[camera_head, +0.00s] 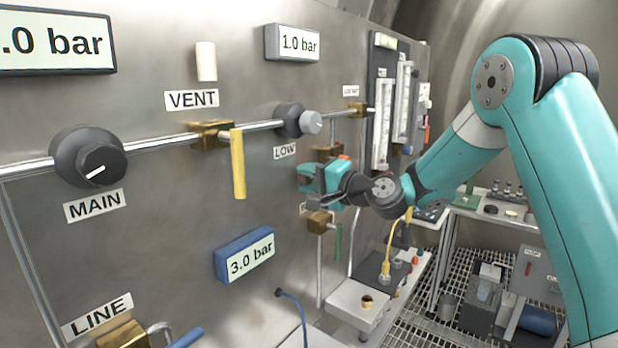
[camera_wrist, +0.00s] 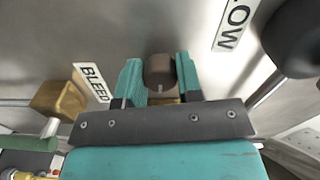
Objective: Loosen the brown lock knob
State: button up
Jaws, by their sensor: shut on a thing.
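The brown lock knob (camera_wrist: 160,69) shows in the wrist view as a short dark-brown cylinder near the steel panel. My gripper (camera_wrist: 159,78) has one teal finger on each side of it and is shut on it. A bit of brass shows just below the knob, between the fingers. In the head view my gripper (camera_head: 312,178) is at the panel below the LOW regulator, and the knob is hidden behind it. Whether the knob has turned cannot be told.
The black LOW regulator (camera_head: 290,120) is above my gripper; its dark body (camera_wrist: 296,38) is at right in the wrist view. The brass bleed valve (camera_head: 320,222) with a green handle (camera_head: 338,243) is just below. A yellow lever (camera_head: 238,165) hangs to the left.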

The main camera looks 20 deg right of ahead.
dwell(0.3)
jog(key=o, duration=0.9)
jog(key=shift+d, duration=0.1)
jog(key=shift+b+v, duration=3.35)
jog(key=shift+v, duration=5.35)
